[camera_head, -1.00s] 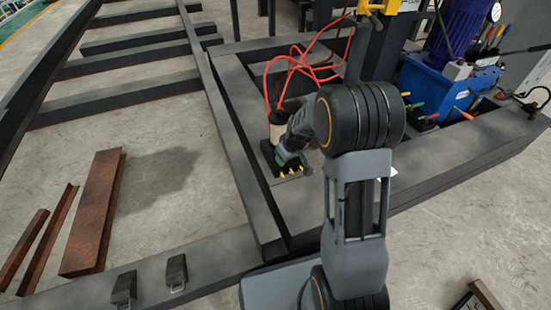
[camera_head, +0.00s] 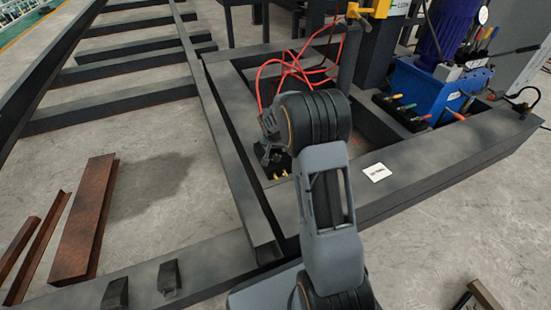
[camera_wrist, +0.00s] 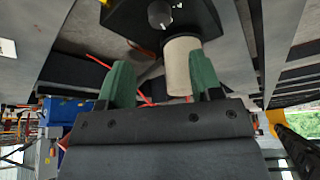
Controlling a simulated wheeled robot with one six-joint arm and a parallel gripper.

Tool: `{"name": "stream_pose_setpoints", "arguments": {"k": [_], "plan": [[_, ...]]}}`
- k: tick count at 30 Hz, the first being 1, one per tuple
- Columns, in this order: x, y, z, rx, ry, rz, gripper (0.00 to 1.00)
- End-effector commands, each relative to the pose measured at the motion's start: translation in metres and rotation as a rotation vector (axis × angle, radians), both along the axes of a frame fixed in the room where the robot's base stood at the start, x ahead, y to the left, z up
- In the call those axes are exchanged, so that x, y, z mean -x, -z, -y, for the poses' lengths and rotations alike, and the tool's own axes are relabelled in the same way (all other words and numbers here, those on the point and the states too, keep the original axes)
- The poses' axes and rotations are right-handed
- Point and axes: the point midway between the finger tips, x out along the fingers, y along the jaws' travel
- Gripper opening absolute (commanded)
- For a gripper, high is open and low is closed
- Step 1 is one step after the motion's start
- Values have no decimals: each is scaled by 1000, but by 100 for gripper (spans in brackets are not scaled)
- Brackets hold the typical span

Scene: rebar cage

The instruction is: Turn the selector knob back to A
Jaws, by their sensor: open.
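In the wrist view a round grey knob (camera_wrist: 160,14) sits on a black box (camera_wrist: 125,18) at the top edge, with small pale marks beside it; I cannot read them or tell which way it points. My gripper (camera_wrist: 152,78) shows two green fingers spread apart with nothing held; the knob lies beyond the fingertips, apart from them. A beige cylinder (camera_wrist: 182,66) stands by the right finger; I cannot tell if they touch.
A white card (camera_head: 376,172) lies on the dark frame beam (camera_head: 410,165). Red hoses (camera_head: 285,70) loop behind my arm. A blue hydraulic unit (camera_head: 430,90) with levers stands right. Rusty steel pieces (camera_head: 85,220) lie on the open floor at left.

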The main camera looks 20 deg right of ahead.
Motion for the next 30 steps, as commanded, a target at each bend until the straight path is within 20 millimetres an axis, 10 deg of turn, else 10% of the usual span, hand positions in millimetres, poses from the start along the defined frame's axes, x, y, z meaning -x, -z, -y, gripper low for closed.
{"name": "stream_pose_setpoints", "arguments": {"k": [15, 30], "plan": [[-28, 83, 17, 0, -1, -1, 59], [-33, 94, 20, 0, -1, 0, 59]]}}
